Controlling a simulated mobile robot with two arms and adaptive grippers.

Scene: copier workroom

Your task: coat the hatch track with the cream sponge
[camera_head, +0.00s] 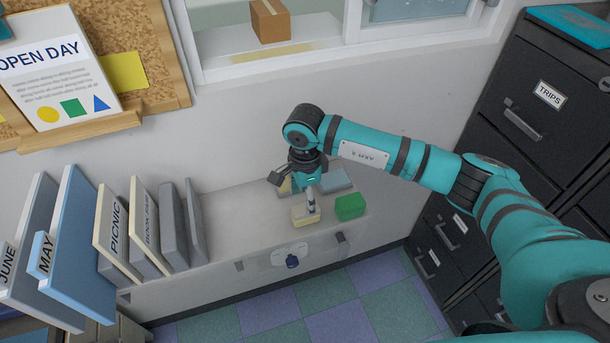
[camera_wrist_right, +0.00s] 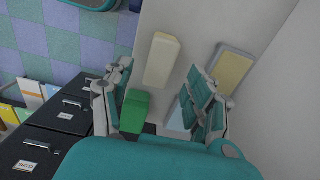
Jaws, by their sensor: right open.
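The cream sponge (camera_head: 306,216) is a pale block at the front of the white shelf, and it also shows in the right wrist view (camera_wrist_right: 162,60). My right gripper (camera_head: 297,190) is over the shelf, just behind and above the sponge, pointing down. In the wrist view its two fingers (camera_wrist_right: 160,82) are spread wide with nothing held; whether one touches the sponge I cannot tell. The hatch (camera_head: 270,50) is the white-framed window above; a yellowish strip (camera_head: 262,57) lies along its sill, and whether that is the track is unclear. My left gripper is not in view.
A green block (camera_head: 350,206) sits right of the cream sponge. Behind are a blue-grey block (camera_head: 336,181) and a tray with a yellowish pad (camera_wrist_right: 233,72). Upright folders (camera_head: 150,230) stand left, black cabinets (camera_head: 540,110) right. A cardboard box (camera_head: 270,21) stands in the hatch.

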